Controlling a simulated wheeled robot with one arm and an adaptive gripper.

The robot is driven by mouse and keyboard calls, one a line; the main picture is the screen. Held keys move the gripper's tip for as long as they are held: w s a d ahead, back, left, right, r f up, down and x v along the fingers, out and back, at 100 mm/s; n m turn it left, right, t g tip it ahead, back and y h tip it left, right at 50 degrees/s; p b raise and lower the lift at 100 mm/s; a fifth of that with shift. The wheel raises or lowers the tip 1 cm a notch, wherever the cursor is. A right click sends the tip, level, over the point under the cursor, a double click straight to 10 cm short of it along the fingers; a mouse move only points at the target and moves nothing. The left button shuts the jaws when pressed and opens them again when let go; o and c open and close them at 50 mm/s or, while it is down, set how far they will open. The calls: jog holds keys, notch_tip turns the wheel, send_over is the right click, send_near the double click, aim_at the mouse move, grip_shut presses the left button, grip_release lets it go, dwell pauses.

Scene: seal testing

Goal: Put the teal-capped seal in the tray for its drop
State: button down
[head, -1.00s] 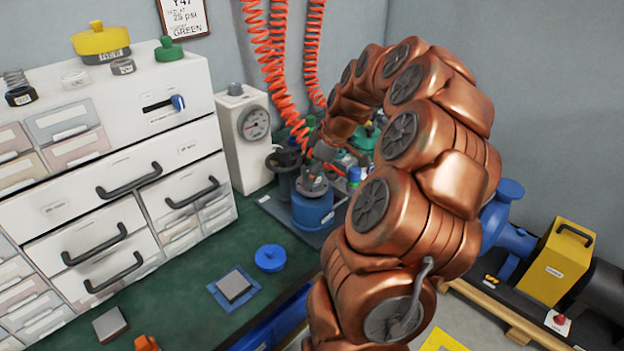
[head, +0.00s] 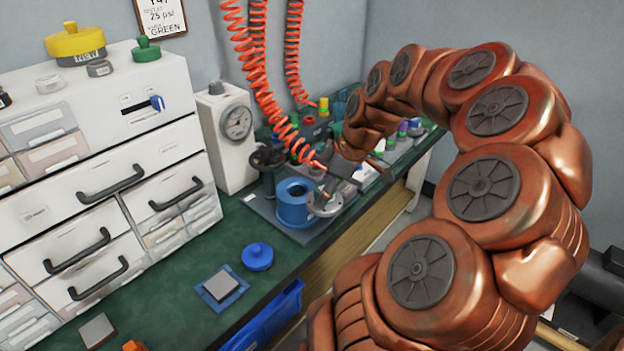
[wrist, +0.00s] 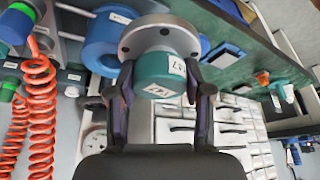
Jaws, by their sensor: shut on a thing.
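The teal-capped seal (wrist: 160,75) is between my gripper's two fingers (wrist: 162,108) in the wrist view, with its grey flange (wrist: 158,36) beyond the cap. White labels are on the cap; their text is hard to read. In the head view the grey flange (head: 325,203) is just right of the blue round housing (head: 293,210), whose top opening shows. My gripper is mostly hidden there by hose and arm. Blue trays (head: 270,318) are at the bench's front edge; I cannot tell which is for this seal.
A gauge box (head: 228,135) and white drawer cabinet (head: 110,180) stand behind and left. Orange coiled hoses (head: 262,80) hang close to my gripper. A blue lid (head: 257,257) and a blue mat (head: 210,300) with a grey square lie on the green bench.

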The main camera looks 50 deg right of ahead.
aim_at(328, 208)
jog(key=shift+s+a+r, duration=0.15)
jog(key=shift+s+a, duration=0.1)
jog(key=shift+s, duration=0.65)
jog(key=shift+s+a+r, duration=0.15)
jog(key=shift+s+a, duration=0.1)
jog(key=shift+s, duration=0.6)
jog(key=shift+r+p, duration=0.65)
jog(key=shift+r, duration=1.75)
